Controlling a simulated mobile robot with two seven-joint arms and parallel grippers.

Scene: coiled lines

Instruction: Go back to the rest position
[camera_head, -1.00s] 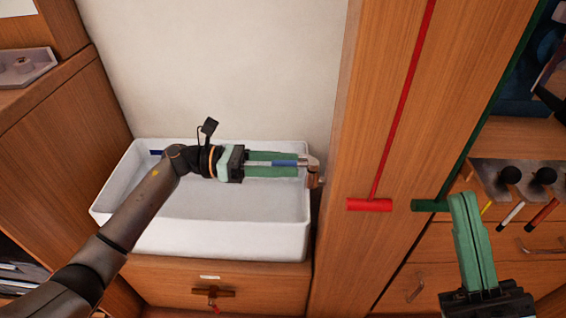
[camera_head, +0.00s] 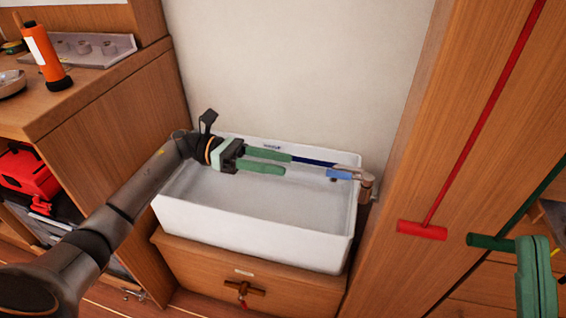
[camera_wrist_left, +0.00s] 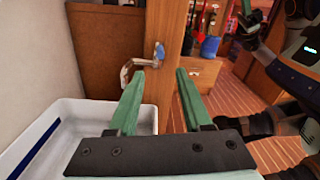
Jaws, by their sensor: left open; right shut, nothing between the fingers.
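My left gripper (camera_head: 288,164) is open and empty above the white sink basin (camera_head: 175,212), pointing right. A gap lies between its green fingertips and the tap (camera_head: 366,188) with its blue part (camera_head: 340,175).
A wooden panel with a red T-shaped line (camera_head: 422,230) and a green one (camera_head: 492,242) stands to the right. A shelf with an orange bottle (camera_head: 45,58) is at the left, above a red box (camera_head: 28,172). A drawer (camera_head: 250,280) sits below the basin.

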